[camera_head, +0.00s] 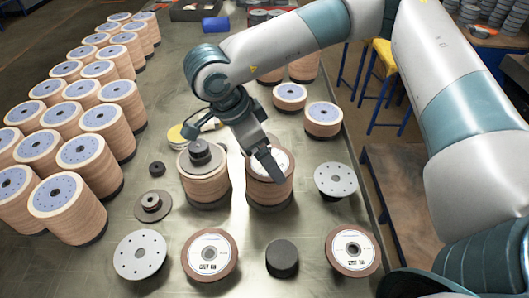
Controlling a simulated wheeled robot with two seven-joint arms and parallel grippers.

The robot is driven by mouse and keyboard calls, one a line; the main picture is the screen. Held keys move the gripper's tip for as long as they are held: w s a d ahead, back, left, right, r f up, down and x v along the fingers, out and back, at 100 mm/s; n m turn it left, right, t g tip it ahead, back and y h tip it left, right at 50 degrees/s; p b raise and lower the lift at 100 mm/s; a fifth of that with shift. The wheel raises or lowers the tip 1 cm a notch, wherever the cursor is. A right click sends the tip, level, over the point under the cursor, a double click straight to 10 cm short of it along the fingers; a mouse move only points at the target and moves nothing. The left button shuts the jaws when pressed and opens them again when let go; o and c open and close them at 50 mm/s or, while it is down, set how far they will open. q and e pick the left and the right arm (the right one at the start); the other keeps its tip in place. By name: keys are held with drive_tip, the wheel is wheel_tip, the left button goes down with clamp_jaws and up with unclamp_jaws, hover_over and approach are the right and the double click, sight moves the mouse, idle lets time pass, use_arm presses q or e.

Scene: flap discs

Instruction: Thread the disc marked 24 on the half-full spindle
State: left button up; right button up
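Two brown abrasive discs with white labels lie flat at the front: one at the left (210,256) and one at the right (352,251). Their printing is too small for me to read the number. Behind them stand two stacks. The left stack (203,188) has a dark grey knob-like piece (200,152) on top. The right stack (269,192) has a white-labelled disc on top. I cannot tell which spindle is half full. My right gripper (272,172) points down over the right stack's top, partly covering its label; its opening is unclear. My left gripper is out of view.
Grey plates with holes lie at the left front (140,254) and right (335,181). A dark cylinder (282,258) stands between the front discs. A small flanged piece (152,205) lies left. Rows of tall stacks (66,205) fill the table's left side; shorter stacks (323,119) stand behind.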

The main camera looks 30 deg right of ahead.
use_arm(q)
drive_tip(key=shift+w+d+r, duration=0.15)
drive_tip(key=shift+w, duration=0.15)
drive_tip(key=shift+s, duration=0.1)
use_arm(e)
drive_tip(key=o, duration=0.9)
drive_tip(key=shift+o, duration=0.2)
drive_tip(key=shift+a+r, duration=0.2)
drive_tip(key=shift+r, duration=0.15)
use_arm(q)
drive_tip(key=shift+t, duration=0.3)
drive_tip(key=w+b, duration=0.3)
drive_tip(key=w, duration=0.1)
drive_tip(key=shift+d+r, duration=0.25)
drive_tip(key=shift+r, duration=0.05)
use_arm(e)
drive_tip(key=v, duration=1.6)
drive_tip(key=shift+r, duration=0.3)
